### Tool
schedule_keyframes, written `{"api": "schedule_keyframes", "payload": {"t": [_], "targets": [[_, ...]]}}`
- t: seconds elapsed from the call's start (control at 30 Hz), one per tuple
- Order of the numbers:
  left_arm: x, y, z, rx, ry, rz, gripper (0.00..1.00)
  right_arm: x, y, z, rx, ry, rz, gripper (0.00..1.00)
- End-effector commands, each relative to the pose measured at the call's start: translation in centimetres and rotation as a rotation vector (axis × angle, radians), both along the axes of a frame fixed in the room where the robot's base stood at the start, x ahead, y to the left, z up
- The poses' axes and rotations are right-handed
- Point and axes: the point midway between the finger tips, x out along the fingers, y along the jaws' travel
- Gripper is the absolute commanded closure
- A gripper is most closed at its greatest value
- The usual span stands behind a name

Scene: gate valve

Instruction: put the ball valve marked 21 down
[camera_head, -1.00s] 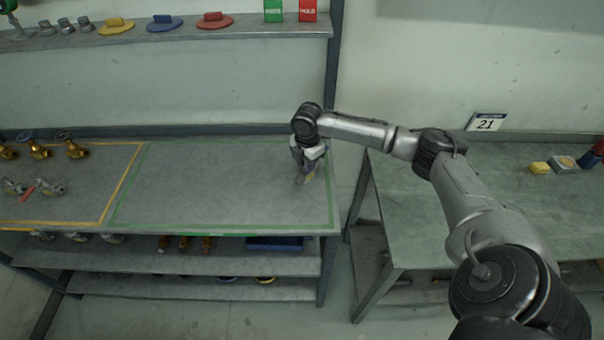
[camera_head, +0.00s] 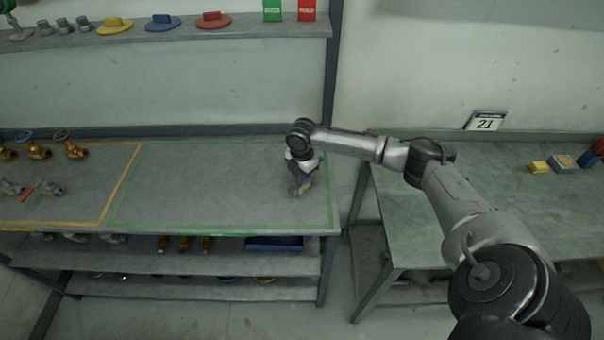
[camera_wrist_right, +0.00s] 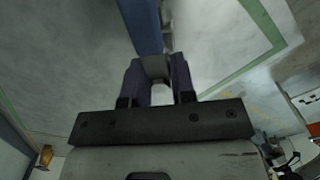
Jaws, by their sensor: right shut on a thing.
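My right gripper (camera_head: 301,174) points down over the right end of the bench, inside the green outline. It is shut on a small grey part, which I take to be the ball valve (camera_head: 299,189); no number on it can be read. In the right wrist view the fingers (camera_wrist_right: 156,80) are around a grey piece (camera_wrist_right: 154,66). A blue bar (camera_wrist_right: 143,25) shows beyond it; I cannot tell whether it belongs to the valve. The valve is low at the bench top; whether it touches is unclear. My left gripper is not in view.
The green-outlined area (camera_head: 205,185) is otherwise clear. Brass valves (camera_head: 75,148) and grey valves, one with a red lever, sit in the yellow outline at left. A greenish table (camera_head: 450,215) stands at right, beyond a gap. A card reading 21 (camera_head: 486,121) stands there.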

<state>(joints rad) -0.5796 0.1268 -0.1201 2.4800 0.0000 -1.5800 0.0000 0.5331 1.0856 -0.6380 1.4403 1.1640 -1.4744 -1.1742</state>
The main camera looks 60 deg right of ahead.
Motion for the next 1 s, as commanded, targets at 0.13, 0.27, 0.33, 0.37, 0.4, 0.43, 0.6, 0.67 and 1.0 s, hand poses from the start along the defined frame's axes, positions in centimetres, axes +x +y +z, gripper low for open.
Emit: {"api": "schedule_keyframes", "payload": {"t": [0.13,0.27,0.33,0.37,0.4,0.43,0.6,0.67,1.0], "targets": [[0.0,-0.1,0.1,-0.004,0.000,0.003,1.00,0.0,0.0,-0.2,0.000,0.000,0.000,0.70],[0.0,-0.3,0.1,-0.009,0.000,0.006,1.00,0.0,0.0,-0.2,0.000,0.000,0.000,0.58],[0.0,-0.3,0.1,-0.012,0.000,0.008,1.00,0.0,0.0,-0.1,0.000,0.000,0.000,0.51],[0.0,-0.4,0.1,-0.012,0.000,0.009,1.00,0.0,0.0,-0.1,0.000,0.000,0.000,0.51],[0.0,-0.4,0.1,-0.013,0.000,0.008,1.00,0.0,0.0,-0.1,0.000,0.000,0.000,0.51],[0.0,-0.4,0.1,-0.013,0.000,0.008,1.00,0.0,0.0,-0.1,0.000,0.000,0.000,0.51],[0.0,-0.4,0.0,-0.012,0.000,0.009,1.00,0.0,0.0,0.0,0.000,0.000,0.000,0.51],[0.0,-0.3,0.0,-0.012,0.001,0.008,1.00,0.0,0.0,0.4,0.000,-0.001,0.000,0.51],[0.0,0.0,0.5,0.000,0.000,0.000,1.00,0.1,-0.1,6.0,-0.001,-0.003,0.000,0.51]]}}
